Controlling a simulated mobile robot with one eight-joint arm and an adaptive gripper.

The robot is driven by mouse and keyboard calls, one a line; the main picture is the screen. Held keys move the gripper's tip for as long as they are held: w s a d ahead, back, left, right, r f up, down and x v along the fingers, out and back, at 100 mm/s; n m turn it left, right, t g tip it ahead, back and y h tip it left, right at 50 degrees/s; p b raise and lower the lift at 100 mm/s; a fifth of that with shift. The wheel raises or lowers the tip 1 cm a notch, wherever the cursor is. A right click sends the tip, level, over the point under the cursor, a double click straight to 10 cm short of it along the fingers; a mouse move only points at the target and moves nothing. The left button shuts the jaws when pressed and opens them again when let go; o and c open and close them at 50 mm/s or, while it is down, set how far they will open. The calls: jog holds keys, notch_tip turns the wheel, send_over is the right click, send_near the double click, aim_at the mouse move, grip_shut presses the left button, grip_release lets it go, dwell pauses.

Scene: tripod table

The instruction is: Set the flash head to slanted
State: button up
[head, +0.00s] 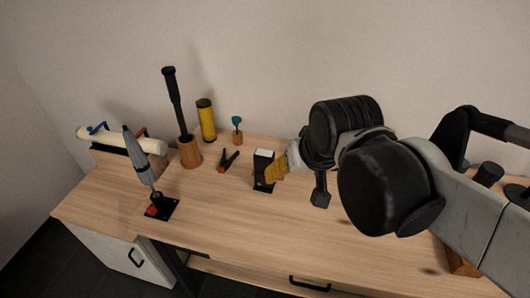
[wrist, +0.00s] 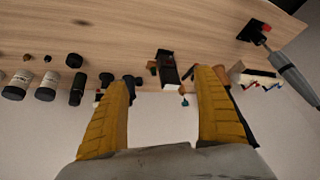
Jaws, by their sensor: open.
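The flash (head: 264,158), a small black unit with a white panel at its top, stands on the table (head: 215,215). In the wrist view, the flash (wrist: 168,68) shows as a dark block with a red line, pointing down the picture. I cannot tell the exact angle of its head. My gripper (head: 275,171) has yellow fingers and is at the right side of the flash in the head view, covering part of it. In the wrist view my gripper (wrist: 161,82) is open, with the flash showing in the gap between the fingers. Contact cannot be made out.
A black-handled tool in a wooden cup (head: 190,153), a yellow cylinder (head: 207,120), a red-black clamp (head: 229,161) and a grey cone-shaped stand (head: 140,160) are left of the flash. Several lenses (wrist: 46,87) line the other side. The table front is mostly clear.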

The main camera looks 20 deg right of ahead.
jog(key=w+r+m+g+p, duration=0.2)
jog(key=w+m+g+p, duration=0.1)
jog(key=w, duration=0.9)
jog(key=m+g+p, duration=0.1)
jog(key=m+g, duration=0.2)
send_over(264, 153)
notch_tip(264, 153, down, 7)
jog(key=shift+r, duration=0.15)
notch_tip(264, 153, down, 10)
jog(key=b, duration=0.3)
jog(key=c, duration=1.2)
